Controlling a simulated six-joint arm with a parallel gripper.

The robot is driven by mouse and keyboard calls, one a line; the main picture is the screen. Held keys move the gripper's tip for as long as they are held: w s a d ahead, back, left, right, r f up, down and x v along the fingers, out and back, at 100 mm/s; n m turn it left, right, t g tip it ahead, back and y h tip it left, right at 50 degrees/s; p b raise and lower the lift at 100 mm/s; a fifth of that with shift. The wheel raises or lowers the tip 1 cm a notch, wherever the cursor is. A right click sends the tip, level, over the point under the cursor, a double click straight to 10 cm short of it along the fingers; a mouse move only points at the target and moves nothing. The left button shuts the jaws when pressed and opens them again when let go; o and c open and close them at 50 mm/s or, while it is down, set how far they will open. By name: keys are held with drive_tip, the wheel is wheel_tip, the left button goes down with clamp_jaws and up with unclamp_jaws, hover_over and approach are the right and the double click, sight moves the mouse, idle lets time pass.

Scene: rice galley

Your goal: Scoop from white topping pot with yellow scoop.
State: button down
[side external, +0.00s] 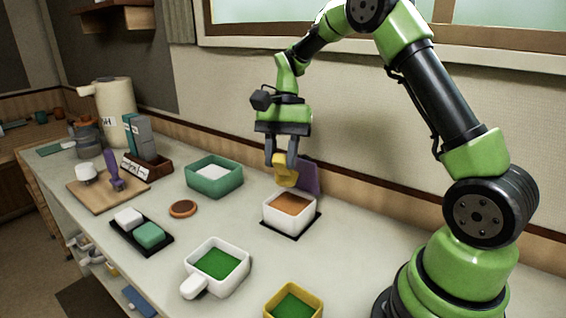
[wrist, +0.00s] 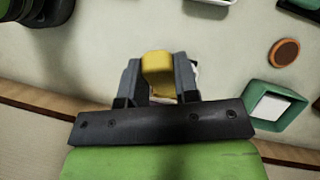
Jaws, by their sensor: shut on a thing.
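My gripper (side external: 281,163) is shut on the yellow scoop (side external: 285,177) and holds it just above a white pot (side external: 289,221) with orange-brown filling. Whether the scoop touches the filling is unclear. This pot stands on a dark mat by the back wall. In the wrist view the yellow scoop (wrist: 157,72) sits between the fingers (wrist: 157,82) and hides nearly all of the pot below. A second white pot (side external: 232,283) holds green filling and stands nearer the front. A white block-like piece (side external: 194,286) is at its front left corner.
A teal pot (side external: 214,187) with white contents stands left of the gripper; an orange-brown disc (side external: 183,208) lies beside it. A purple panel (side external: 309,176) stands close behind the orange-filled pot. A yellow pot (side external: 270,300) is at the front. A black tray (side external: 123,231) holds two blocks.

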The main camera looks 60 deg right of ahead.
sight(285, 185)
drive_tip(key=shift+f, duration=0.1)
drive_tip(key=shift+w+d+f, duration=0.1)
drive_tip(key=shift+d+f, duration=0.2)
drive_tip(key=shift+f, duration=0.5)
drive_tip(key=shift+w+d+f, duration=0.15)
drive_tip(key=shift+d+f, duration=0.15)
drive_tip(key=shift+f, duration=0.55)
drive_tip(key=shift+w+d+f, duration=0.1)
drive_tip(key=shift+d+f, duration=0.2)
drive_tip(key=shift+f, duration=0.5)
drive_tip(key=shift+w+d+f, duration=0.1)
drive_tip(key=shift+d+f, duration=0.15)
drive_tip(key=shift+f, duration=0.65)
drive_tip(key=shift+w+d+f, duration=0.1)
drive_tip(key=shift+d+f, duration=0.1)
drive_tip(key=shift+f, duration=0.7)
drive_tip(key=shift+r, duration=0.1)
